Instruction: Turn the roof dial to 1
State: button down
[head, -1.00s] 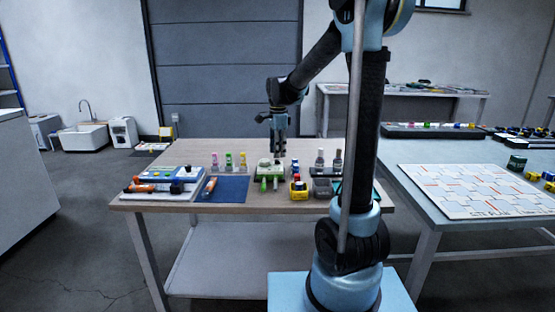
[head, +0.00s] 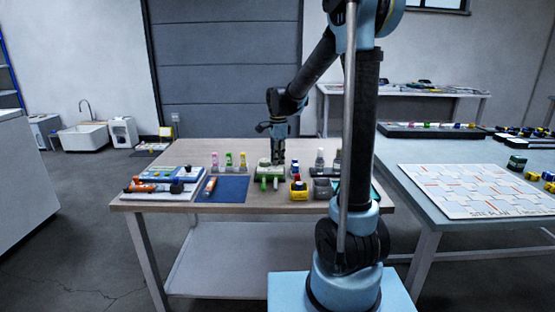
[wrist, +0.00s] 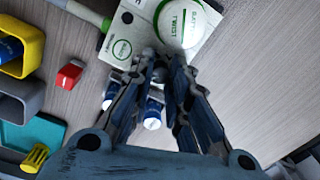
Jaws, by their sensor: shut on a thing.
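A green and white device (head: 270,172) stands at the middle of the wooden table. In the wrist view its pale housing (wrist: 119,25) carries a large white round cap with a green ring (wrist: 181,22) and a smaller green-marked round spot (wrist: 121,50). My gripper (head: 278,160) points straight down at the device's right rear. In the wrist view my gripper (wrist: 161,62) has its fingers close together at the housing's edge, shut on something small. This appears to be the roof dial, but the fingers hide it and its setting cannot be read.
Blue-white cylinders (wrist: 152,116) lie beyond the fingers. A red block (wrist: 69,74), yellow bin (wrist: 22,40) and grey bin (wrist: 28,96) are nearby. A blue mat (head: 232,190) and several small bottles (head: 228,160) share the table.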

jog(key=shift+n, duration=1.6)
jog(key=c, duration=1.5)
grip_release()
jog(key=shift+w, duration=0.1)
notch_tip(320, 180, up, 12)
jog(key=shift+d+f, duration=0.1)
